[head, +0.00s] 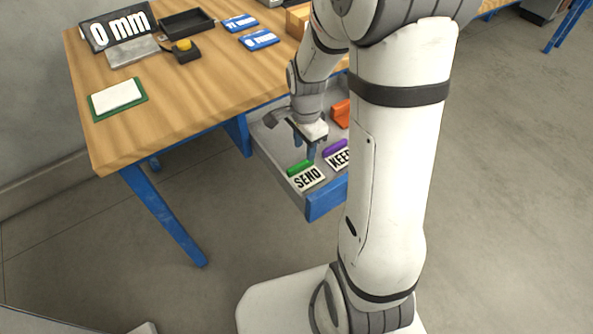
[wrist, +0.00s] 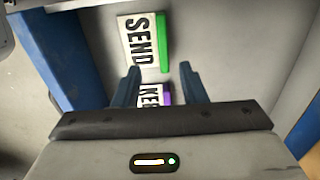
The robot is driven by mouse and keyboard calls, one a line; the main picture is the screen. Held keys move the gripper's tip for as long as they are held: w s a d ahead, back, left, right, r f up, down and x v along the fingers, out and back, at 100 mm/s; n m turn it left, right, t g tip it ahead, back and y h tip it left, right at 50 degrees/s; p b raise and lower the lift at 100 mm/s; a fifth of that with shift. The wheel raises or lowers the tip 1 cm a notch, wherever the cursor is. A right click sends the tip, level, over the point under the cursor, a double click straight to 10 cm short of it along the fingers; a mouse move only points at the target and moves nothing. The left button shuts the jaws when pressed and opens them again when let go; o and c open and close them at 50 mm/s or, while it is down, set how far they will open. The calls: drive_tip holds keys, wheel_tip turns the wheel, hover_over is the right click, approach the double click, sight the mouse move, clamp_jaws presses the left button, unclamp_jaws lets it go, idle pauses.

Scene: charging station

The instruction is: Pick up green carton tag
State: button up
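A white tag reading SEND with a green bar (head: 299,168) lies in the open drawer (head: 325,203) under the table. In the wrist view the SEND tag (wrist: 135,42) and its green bar (wrist: 162,42) lie beyond my fingertips. A second tag reading KEEP, with a purple bar (head: 335,147), lies beside it. In the wrist view the purple bar (wrist: 168,94) shows between my fingers, with part of its card. My gripper (head: 311,153) points down over the drawer. The wrist view shows my gripper (wrist: 159,70) open, fingers apart and holding nothing visible.
An orange object (head: 340,112) lies farther back in the drawer. The drawer's blue front stands near my gripper.

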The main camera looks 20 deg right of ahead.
sight(304, 163)
wheel_tip(304, 163, down, 7)
drive_tip(key=shift+w+r+b, duration=0.1)
drive_tip(key=shift+b, duration=0.85)
drive_tip(key=shift+c, duration=0.5)
clamp_jaws()
